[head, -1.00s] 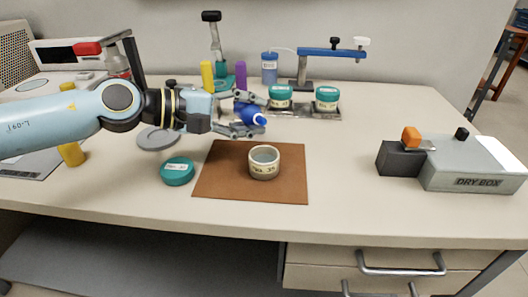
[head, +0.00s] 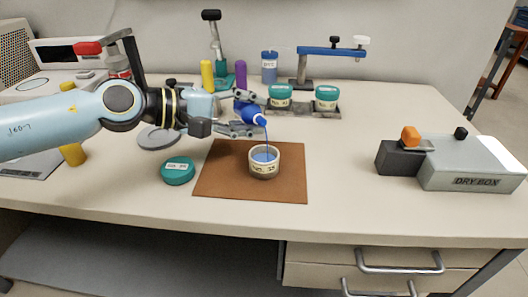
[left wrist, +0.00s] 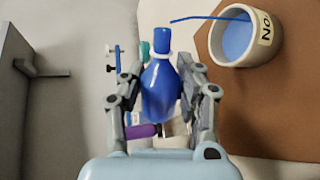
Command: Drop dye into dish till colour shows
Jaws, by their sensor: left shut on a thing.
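My left gripper (head: 250,114) is shut on a blue dropper bottle (head: 246,108), held tilted with its tip down above and slightly left of the dish. The bottle also shows between the fingers in the left wrist view (left wrist: 160,92). A thin blue stream (head: 266,136) runs from the tip into the small cream dish (head: 264,172). The dish stands upright on a brown mat (head: 222,180), with a label on its side. The liquid inside it (left wrist: 237,38) is clearly blue. My right gripper is not in view.
A teal lid (head: 178,172) lies left of the mat. Two teal-lidded jars (head: 326,100) stand on a rack behind. A blue-armed stand (head: 320,53) and yellow and purple cylinders are at the back. A dry box (head: 470,165) stands at right; table between is clear.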

